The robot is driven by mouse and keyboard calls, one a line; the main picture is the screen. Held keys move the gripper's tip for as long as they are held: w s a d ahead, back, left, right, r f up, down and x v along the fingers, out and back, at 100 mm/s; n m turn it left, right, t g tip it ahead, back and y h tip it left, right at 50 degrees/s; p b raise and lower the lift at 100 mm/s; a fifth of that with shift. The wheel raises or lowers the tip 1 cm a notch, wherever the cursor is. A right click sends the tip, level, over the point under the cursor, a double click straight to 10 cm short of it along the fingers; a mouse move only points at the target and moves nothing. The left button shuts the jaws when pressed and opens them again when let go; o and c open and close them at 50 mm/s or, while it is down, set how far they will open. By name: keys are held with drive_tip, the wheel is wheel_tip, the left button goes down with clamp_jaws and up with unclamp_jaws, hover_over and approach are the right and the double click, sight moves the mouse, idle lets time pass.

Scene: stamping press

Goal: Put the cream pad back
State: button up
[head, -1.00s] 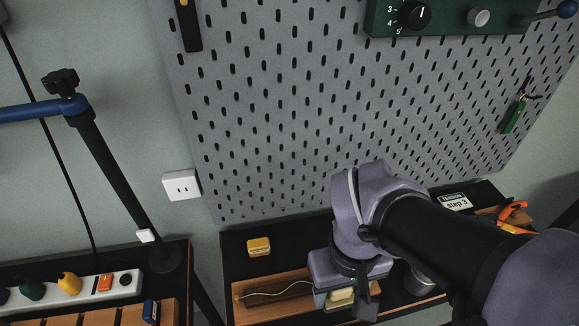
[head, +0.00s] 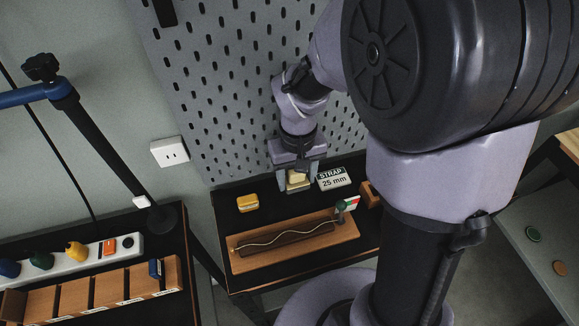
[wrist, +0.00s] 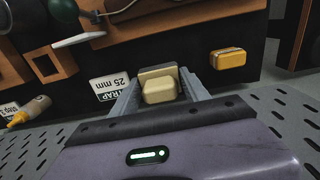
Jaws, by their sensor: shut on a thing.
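My gripper (head: 297,186) is shut on the cream pad (head: 297,176), at the back of the black bench near the pegboard. In the wrist view the pad (wrist: 160,91) sits between the two grey fingers of my gripper (wrist: 160,95), with a darker olive-cream block edge right behind it. I cannot tell whether the pad touches the bench. The yellow pad (head: 247,202) lies on the bench to the left of my gripper; it also shows in the wrist view (wrist: 228,57).
A "STRAP 25 mm" sign (head: 334,178) stands close right of my gripper. A wooden tray (head: 250,264) with a thin cord lies in front, a green-headed post (head: 341,206) at its right end. The pegboard (head: 225,110) rises behind. Bare black bench surrounds the yellow pad.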

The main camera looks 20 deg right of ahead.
sight(295, 195)
wheel_tip(295, 195, down, 5)
drive_tip(key=b, duration=0.3)
drive_tip(key=shift+w+f, duration=0.1)
drive_tip(key=shift+f, duration=0.05)
drive_tip(key=shift+w+r, duration=0.15)
drive_tip(key=shift+r, duration=0.05)
drive_tip(key=shift+f, duration=0.15)
drive_tip(key=o, duration=1.5)
drive_tip(key=shift+c, duration=0.2)
